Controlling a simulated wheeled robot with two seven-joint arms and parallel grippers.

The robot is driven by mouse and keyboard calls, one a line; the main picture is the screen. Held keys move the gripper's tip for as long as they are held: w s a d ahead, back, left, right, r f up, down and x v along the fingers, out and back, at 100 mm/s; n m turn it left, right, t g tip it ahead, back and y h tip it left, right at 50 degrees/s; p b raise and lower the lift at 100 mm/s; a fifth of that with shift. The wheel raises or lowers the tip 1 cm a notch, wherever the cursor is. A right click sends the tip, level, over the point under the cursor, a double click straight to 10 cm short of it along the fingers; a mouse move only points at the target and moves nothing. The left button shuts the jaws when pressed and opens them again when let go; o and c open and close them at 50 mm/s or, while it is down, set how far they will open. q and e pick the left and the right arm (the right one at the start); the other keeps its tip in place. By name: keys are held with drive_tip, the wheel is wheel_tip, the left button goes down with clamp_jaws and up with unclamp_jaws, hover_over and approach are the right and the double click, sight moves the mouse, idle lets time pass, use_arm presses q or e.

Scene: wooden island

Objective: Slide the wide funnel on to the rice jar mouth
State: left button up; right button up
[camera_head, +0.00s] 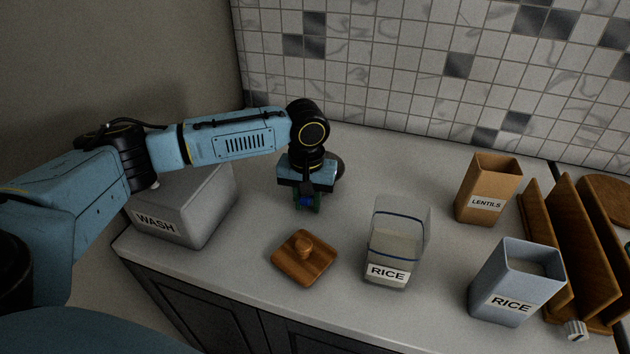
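The clear rice jar (397,247) stands upright on the counter right of centre, with a RICE label and a blue line around it. Its square mouth looks uncovered. My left gripper (308,201) points down over the counter, behind and left of the jar and apart from it. Its fingers are small and dark here, so I cannot tell whether they are open or shut. A dark rounded shape (340,168) shows partly behind it; I cannot tell what it is. I cannot make out the wide funnel. My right gripper is not in view.
A square wooden lid (301,270) with a knob lies left of the jar. A grey WASH bin (199,213) stands at left. A blue-grey RICE canister (512,290), a brown LENTILS canister (486,190) and a wooden rack (572,245) stand at right. Counter behind the jar is clear.

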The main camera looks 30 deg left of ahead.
use_arm(q)
clamp_jaws()
wheel_tip(320, 180, up, 10)
drive_tip(key=shift+r+p, duration=0.1)
drive_tip(key=shift+p, duration=0.75)
